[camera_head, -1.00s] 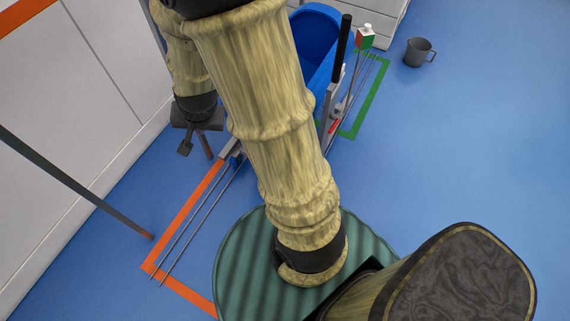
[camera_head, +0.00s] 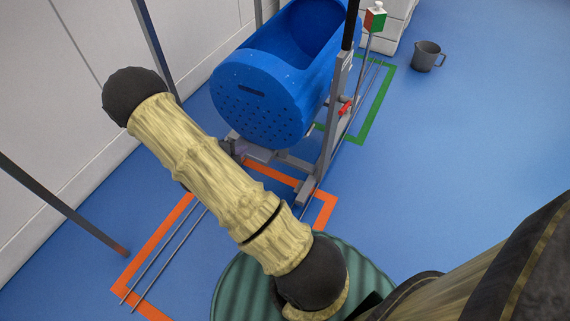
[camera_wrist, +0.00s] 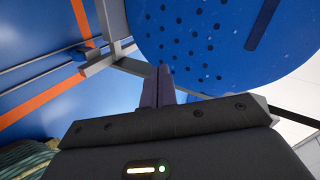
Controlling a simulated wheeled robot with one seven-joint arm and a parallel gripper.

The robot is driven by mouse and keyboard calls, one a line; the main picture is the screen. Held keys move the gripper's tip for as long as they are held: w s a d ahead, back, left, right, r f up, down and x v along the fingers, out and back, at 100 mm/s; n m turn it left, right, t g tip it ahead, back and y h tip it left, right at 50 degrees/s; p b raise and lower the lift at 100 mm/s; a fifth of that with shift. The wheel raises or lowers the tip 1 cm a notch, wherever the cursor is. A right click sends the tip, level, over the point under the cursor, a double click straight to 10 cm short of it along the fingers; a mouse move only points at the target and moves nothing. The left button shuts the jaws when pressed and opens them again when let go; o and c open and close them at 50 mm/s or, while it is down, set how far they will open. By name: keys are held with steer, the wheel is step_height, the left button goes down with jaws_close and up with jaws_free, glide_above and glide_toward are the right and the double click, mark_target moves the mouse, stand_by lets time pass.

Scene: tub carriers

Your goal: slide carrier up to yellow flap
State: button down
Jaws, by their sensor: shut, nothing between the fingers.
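The carrier is a blue tub (camera_head: 258,100) with drain holes in its end, set on a grey wheeled-looking frame (camera_head: 325,150) with a black upright handle and a red lever (camera_head: 345,106). It stands over the rails between the orange and green floor outlines. I cannot make out a yellow flap in either view. In the wrist view my gripper (camera_wrist: 158,84) is shut and empty, its fingers close in front of the tub (camera_wrist: 210,35) and the grey frame (camera_wrist: 104,62). I cannot tell whether they touch. The head view largely hides my gripper behind my arm.
Thin rails (camera_head: 165,255) run inside the orange outline (camera_head: 150,245). The green outline (camera_head: 378,105) lies farther off, beside a red, green and white box (camera_head: 376,18) on a post. A grey mug (camera_head: 427,56) stands on clear blue floor at right. Grey poles (camera_head: 60,205) stand at left.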

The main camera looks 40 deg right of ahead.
steer(key=s+d+f+m+g+h+b, duration=0.3)
steer(key=s+f+m+h+b, duration=0.3)
steer(key=f, duration=0.4)
steer(key=shift+s+f+b, duration=0.15)
steer(key=shift+s+b, duration=0.15)
steer(key=shift+b, duration=0.45)
steer(key=b, duration=0.3)
glide_toward(292, 146)
steer(key=s+d, duration=0.3)
steer(key=w+d+b, duration=0.2)
steer(key=w+d, duration=0.1)
steer(key=shift+w+d, duration=0.2)
